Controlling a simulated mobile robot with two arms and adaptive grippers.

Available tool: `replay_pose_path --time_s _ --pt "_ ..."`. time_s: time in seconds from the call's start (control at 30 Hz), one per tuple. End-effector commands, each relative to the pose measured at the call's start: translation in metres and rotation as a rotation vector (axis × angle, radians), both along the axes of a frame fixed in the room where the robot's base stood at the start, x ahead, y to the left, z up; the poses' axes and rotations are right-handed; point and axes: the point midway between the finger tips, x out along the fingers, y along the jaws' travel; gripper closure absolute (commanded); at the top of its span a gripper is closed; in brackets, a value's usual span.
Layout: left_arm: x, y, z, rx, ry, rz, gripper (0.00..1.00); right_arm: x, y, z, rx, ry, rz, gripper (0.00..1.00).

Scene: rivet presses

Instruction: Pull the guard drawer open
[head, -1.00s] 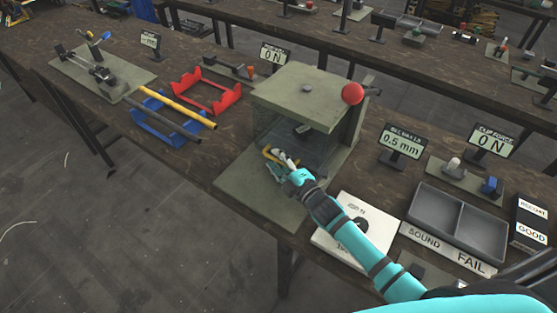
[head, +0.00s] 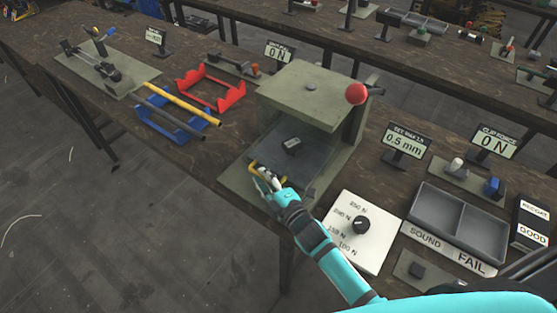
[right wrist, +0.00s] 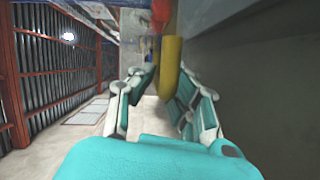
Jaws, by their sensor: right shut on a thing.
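The press (head: 308,90) is a grey-green block with a red ball knob (head: 356,94), standing on a grey-green base plate. The guard drawer (head: 313,160) is clear and sits low in the press, partly out at the front. A small dark part (head: 292,145) shows within the drawer. The drawer's yellow handle (head: 253,167) is at its front edge; it also shows as an upright yellow bar in the right wrist view (right wrist: 170,62). My right gripper (head: 266,178) is shut on the handle, with fingers on both sides (right wrist: 165,95). My left gripper is not in view.
A white dial plate (head: 362,232) lies right of the press, close to my right forearm. A grey two-part tray (head: 456,222) marked SOUND and FAIL is farther right. Blue (head: 165,118) and red (head: 210,88) cradles stand left. Open floor lies before the table's front edge.

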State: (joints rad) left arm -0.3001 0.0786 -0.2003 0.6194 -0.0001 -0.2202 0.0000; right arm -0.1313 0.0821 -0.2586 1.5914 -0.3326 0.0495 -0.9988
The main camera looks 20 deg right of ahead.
Motion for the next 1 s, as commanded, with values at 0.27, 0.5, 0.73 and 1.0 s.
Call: replay_pose_path --time_s 0.27,0.5,0.73,1.0 --pt "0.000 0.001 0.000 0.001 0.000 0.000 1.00 -0.036 0.043 -0.003 -0.002 0.006 -0.002 1.00" --pt "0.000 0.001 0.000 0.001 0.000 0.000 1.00 -0.038 0.046 -0.001 -0.004 0.004 -0.003 1.00" --pt "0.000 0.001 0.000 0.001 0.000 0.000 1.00 -0.037 0.046 -0.001 -0.004 0.004 -0.003 0.74" --pt "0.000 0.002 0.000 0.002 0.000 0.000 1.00 -0.037 0.046 -0.001 -0.004 0.002 -0.002 0.66"
